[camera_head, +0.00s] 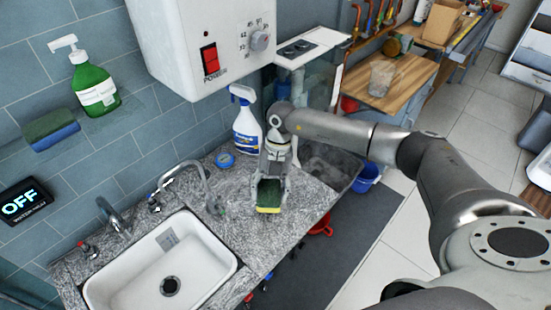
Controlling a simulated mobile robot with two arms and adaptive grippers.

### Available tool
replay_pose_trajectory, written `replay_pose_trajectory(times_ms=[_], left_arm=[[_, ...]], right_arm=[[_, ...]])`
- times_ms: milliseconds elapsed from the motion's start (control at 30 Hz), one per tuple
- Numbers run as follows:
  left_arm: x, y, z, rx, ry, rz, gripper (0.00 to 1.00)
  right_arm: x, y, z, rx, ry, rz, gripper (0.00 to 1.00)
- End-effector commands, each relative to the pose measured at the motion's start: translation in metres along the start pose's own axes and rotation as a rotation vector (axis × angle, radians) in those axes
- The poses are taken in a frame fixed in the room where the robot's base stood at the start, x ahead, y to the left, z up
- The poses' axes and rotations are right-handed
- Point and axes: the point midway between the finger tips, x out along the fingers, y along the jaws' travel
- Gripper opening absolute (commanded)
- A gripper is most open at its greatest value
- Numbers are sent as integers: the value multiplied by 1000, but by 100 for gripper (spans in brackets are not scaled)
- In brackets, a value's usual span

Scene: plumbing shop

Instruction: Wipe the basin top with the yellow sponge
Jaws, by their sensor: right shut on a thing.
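The yellow sponge (268,196) has a dark green side and a yellow edge. It is on or just above the grey stone basin top (232,190), right of the basin. My right gripper (270,183) points down and is shut on the sponge. I cannot tell whether the sponge touches the stone. The white basin (160,268) with its drain is at the lower left. My left gripper is not in view.
A white-blue spray bottle (246,122) and a blue tape roll (225,160) are behind my right gripper. A white heater box (205,40) hangs above. A blue bucket (367,177) is on the right.

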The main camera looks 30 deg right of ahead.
Motion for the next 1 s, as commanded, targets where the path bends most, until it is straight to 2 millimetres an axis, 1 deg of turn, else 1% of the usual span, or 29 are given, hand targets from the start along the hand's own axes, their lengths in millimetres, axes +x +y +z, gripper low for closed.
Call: replay_pose_trajectory(times_ms=[367, 433, 600, 1000], left_arm=[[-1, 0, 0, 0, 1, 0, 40], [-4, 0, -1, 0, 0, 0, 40], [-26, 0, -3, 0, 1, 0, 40], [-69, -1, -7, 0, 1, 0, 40]], right_arm=[[-2, 0, 0, 0, 0, 0, 48], [-5, -1, -1, 0, 0, 0, 48], [-19, -10, -14, 0, 0, -1, 48], [-45, -34, -46, 0, 0, -1, 48]])
